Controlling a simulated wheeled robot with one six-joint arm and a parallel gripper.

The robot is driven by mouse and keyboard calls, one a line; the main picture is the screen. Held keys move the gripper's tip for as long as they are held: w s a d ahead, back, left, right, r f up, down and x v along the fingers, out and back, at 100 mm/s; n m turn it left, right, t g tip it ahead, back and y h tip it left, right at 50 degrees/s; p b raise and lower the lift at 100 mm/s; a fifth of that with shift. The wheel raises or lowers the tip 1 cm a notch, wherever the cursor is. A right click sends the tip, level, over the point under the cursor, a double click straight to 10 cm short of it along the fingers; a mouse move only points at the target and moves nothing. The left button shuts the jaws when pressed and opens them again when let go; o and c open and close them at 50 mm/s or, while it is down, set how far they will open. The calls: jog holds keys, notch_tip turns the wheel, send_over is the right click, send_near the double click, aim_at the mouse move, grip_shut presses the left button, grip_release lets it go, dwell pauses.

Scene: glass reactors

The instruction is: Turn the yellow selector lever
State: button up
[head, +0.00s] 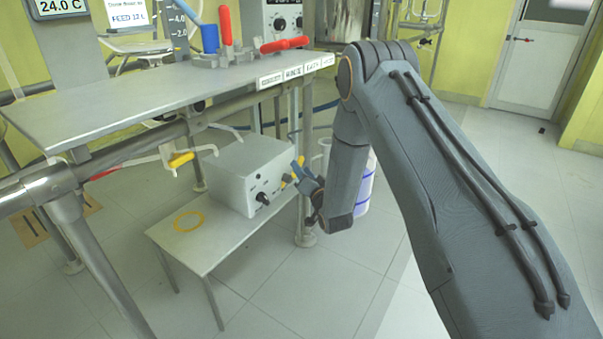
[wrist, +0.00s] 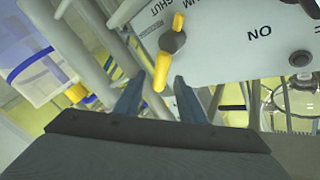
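The yellow selector lever (wrist: 164,62) turns on a dark hub on the white front panel of a box (wrist: 225,45). In the wrist view it runs nearly up and down, its longer end toward my gripper. My gripper (wrist: 156,88) is open, its two fingers apart, with the lever's longer end between the fingertips in the picture. I cannot tell whether either finger touches it. In the head view the box (head: 242,172) sits on a low table, and my gripper (head: 301,178) is at its right side, partly covering the yellow lever (head: 286,181).
A dark knob (head: 263,198) sticks out of the box front. A steel bench (head: 150,90) with red and blue handles stands above. A white container (head: 364,190) with blue bands is behind my gripper.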

jog(key=shift+w+a, duration=0.15)
jog(key=shift+w, duration=0.3)
jog(key=shift+c, duration=0.4)
grip_shut()
